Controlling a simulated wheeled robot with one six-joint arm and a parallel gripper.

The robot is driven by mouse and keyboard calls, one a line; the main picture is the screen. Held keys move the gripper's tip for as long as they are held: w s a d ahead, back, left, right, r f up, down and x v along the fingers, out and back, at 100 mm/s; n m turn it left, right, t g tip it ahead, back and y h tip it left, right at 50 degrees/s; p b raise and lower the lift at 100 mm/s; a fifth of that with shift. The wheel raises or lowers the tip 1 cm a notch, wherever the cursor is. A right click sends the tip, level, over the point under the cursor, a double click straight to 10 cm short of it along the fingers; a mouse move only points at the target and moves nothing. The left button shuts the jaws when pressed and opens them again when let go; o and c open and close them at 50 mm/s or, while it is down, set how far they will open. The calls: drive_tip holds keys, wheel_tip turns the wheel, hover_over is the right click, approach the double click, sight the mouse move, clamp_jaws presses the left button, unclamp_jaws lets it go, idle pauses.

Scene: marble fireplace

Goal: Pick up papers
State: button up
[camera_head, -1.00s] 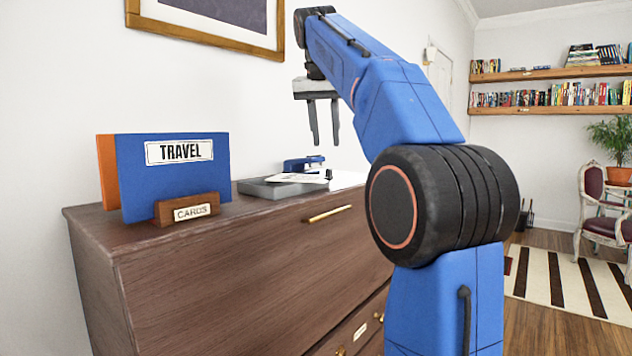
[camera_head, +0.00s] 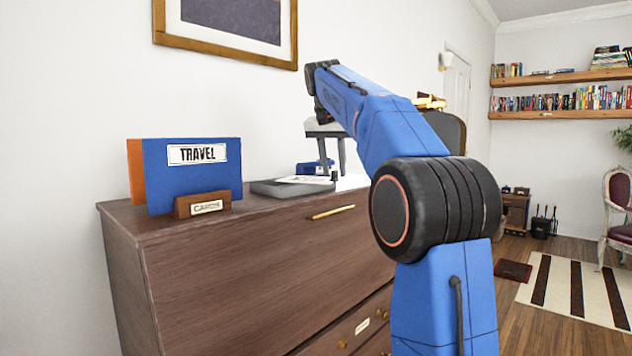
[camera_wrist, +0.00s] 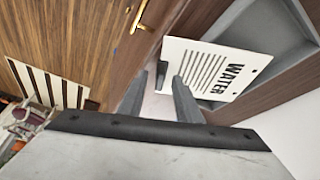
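A white paper marked WATER (camera_wrist: 212,72) lies partly over a dark grey tray (camera_wrist: 262,38) in the wrist view. In the head view the white paper (camera_head: 303,179) lies on the tray (camera_head: 272,189), on top of the dresser. My gripper (camera_wrist: 167,82) is open and empty; its two fingertips are apart near the paper's edge in the wrist view. In the head view my gripper (camera_head: 332,172) points down over the tray area. I cannot tell whether the fingers touch the paper.
The brown dresser (camera_head: 270,245) has a blue stapler (camera_head: 313,166) behind the tray. A blue TRAVEL folder (camera_head: 185,178) stands in a wooden CARDS holder (camera_head: 204,204) at the left. A picture frame (camera_head: 225,45) hangs above.

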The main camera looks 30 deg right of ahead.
clamp_jaws()
drive_tip(key=shift+r, duration=0.1)
